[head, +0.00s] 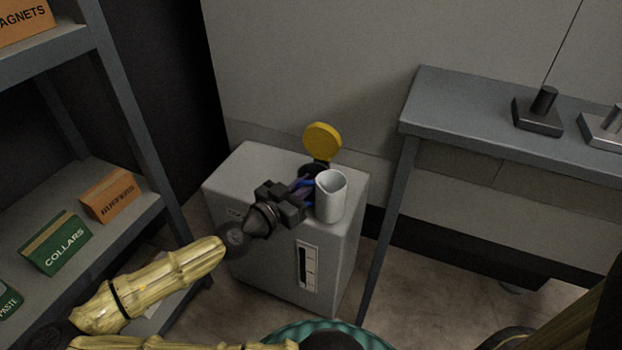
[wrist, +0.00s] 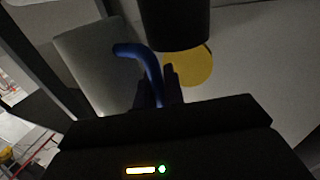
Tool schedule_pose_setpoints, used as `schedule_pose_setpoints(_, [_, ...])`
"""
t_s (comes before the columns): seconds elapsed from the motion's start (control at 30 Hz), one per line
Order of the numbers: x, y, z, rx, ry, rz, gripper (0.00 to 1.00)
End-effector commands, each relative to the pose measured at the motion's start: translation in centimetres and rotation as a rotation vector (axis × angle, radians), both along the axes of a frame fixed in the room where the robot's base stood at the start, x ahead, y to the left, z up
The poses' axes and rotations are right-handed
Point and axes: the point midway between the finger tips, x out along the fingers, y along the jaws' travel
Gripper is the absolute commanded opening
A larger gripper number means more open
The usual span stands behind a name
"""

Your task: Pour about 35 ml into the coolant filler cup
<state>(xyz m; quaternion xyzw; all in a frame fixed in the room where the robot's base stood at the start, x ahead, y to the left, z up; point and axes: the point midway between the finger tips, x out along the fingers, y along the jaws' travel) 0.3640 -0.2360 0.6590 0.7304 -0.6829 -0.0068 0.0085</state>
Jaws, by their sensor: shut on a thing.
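A pale grey jug (head: 331,198) with a blue handle (wrist: 150,62) is held over the top of a grey coolant cabinet (head: 250,175). My gripper (head: 305,192) is shut on the blue handle, left of the jug body. The jug looks about upright; its contents cannot be seen. The dark filler cup (head: 311,171) is at the cabinet's top, just behind the jug and partly hidden by it and the gripper. Its round yellow lid (head: 322,141) stands open behind. The lid also shows in the wrist view (wrist: 192,68), partly covered by the dark jug body (wrist: 175,22).
A shelf rack (head: 120,110) stands at left with a green COLLARS box (head: 55,243) and an orange box (head: 108,195). A grey bench (head: 460,100) at right carries dark fixtures (head: 538,112). A sight gauge (head: 307,266) is on the cabinet front.

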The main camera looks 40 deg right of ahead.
Motion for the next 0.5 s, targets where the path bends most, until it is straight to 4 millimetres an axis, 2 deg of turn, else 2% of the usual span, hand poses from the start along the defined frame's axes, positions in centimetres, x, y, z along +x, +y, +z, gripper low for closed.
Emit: schedule_pose_setpoints(0.5, [0.19,-0.07,0.60,0.012,0.034,-0.002,0.00])
